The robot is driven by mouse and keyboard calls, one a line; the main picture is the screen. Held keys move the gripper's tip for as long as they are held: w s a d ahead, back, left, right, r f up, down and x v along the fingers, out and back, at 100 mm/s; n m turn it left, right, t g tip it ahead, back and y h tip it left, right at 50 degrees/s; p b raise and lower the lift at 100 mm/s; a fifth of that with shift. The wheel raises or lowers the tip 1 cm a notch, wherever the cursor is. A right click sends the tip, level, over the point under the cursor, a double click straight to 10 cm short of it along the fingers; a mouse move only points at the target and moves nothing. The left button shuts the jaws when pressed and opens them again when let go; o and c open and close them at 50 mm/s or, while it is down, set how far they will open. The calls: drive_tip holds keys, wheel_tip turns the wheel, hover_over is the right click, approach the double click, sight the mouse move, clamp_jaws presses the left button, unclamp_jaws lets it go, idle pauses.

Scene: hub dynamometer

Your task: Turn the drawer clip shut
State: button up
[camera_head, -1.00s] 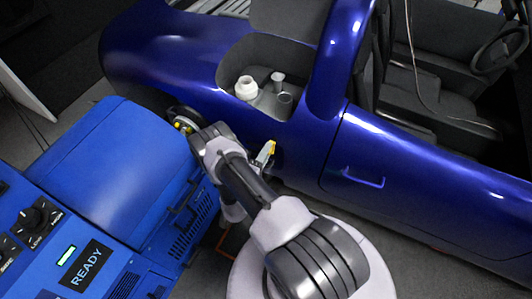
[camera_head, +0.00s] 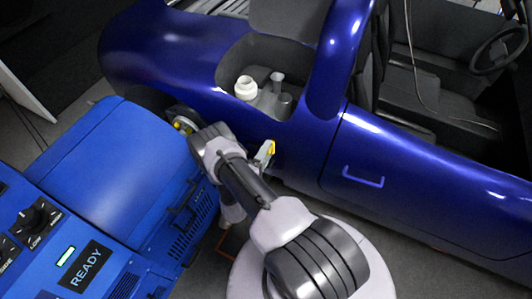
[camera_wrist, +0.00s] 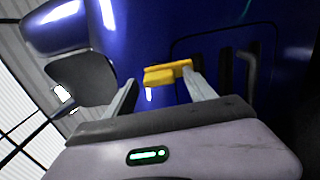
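I cannot make out the drawer clip for certain. The blue machine (camera_head: 100,165) at the left has a dark handle-like bar (camera_head: 186,196) and vents on its side, beside my arm; any clip there is too small or hidden to tell. My gripper (camera_head: 262,155) is between the machine and the blue car, mostly behind my arm in the head view. In the wrist view its fingers (camera_wrist: 163,87) stand apart, facing the car. A yellow piece (camera_wrist: 168,73) sits at the right fingertip, apart from the left; I cannot tell if it is part of the finger.
The blue car (camera_head: 400,175) with its door handle (camera_head: 362,178) fills the right side. A white jar (camera_head: 246,88) and small cups stand in its grey recess. The floor gap between machine and car is narrow.

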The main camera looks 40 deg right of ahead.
drive_tip(key=shift+a, duration=0.1)
drive_tip(key=p+v, duration=0.4)
drive_tip(key=v, duration=1.3)
drive_tip(key=shift+a, duration=0.1)
